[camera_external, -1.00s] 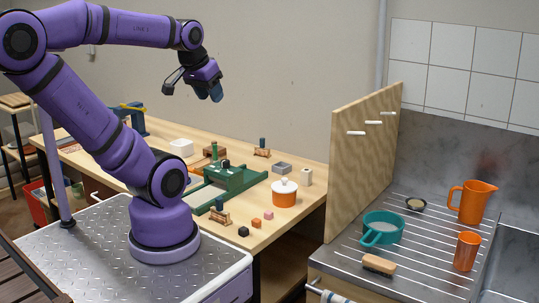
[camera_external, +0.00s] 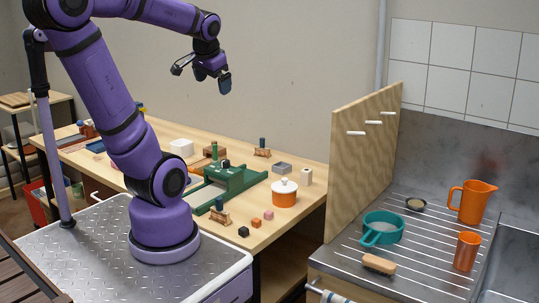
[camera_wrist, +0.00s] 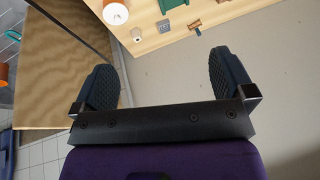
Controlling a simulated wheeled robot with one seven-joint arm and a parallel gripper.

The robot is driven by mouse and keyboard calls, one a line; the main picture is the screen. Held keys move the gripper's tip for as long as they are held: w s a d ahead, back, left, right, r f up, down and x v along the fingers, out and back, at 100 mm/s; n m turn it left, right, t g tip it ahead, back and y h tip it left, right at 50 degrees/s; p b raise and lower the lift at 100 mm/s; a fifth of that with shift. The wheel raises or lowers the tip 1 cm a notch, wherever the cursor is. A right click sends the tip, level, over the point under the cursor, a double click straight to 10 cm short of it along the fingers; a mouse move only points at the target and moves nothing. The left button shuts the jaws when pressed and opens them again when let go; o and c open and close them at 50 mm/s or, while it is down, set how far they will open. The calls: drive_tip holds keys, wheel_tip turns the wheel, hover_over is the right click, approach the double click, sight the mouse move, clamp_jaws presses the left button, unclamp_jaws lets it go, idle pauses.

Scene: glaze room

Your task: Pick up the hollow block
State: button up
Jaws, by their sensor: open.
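The hollow block (camera_external: 282,168) looks like the small grey block with an open top on the wooden table, behind the orange pot. In the wrist view it shows as a small grey square (camera_wrist: 163,27) near the top, beyond and between my fingertips. My gripper (camera_external: 202,80) is high above the table, to the left of the block and well apart from it. In the wrist view my gripper (camera_wrist: 162,62) has its two dark fingers wide apart with nothing between them.
An orange pot with a white lid (camera_external: 284,193), a pale cylinder (camera_external: 306,177) and a green press-like device (camera_external: 228,184) stand near the block. A tall wooden panel (camera_external: 362,150) rises to the right, beside a steel counter with a teal pan (camera_external: 383,228). The air around my gripper is clear.

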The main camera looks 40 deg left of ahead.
drive_tip(key=w+a+f+m+g+y, duration=0.1)
drive_tip(key=w+a+m+g+y, duration=0.15)
drive_tip(key=w+a, duration=0.85)
drive_tip(key=m+g+y, duration=0.2)
drive_tip(key=m+y, duration=0.7)
drive_tip(key=m, duration=0.5)
hover_over(183, 143)
drive_tip(key=d, duration=0.3)
drive_tip(key=f, duration=2.9)
drive_tip(key=shift+w+a+f, duration=0.15)
drive_tip(key=shift+w+a, duration=0.05)
drive_tip(key=shift+a, duration=0.05)
drive_tip(key=shift+a+f, duration=0.2)
drive_tip(key=shift+f, duration=2.15)
drive_tip(key=f, duration=0.3)
drive_tip(key=shift+a+f, duration=0.1)
drive_tip(key=shift+a, duration=0.15)
drive_tip(key=shift+x, duration=1.1)
drive_tip(key=shift+a, duration=0.1)
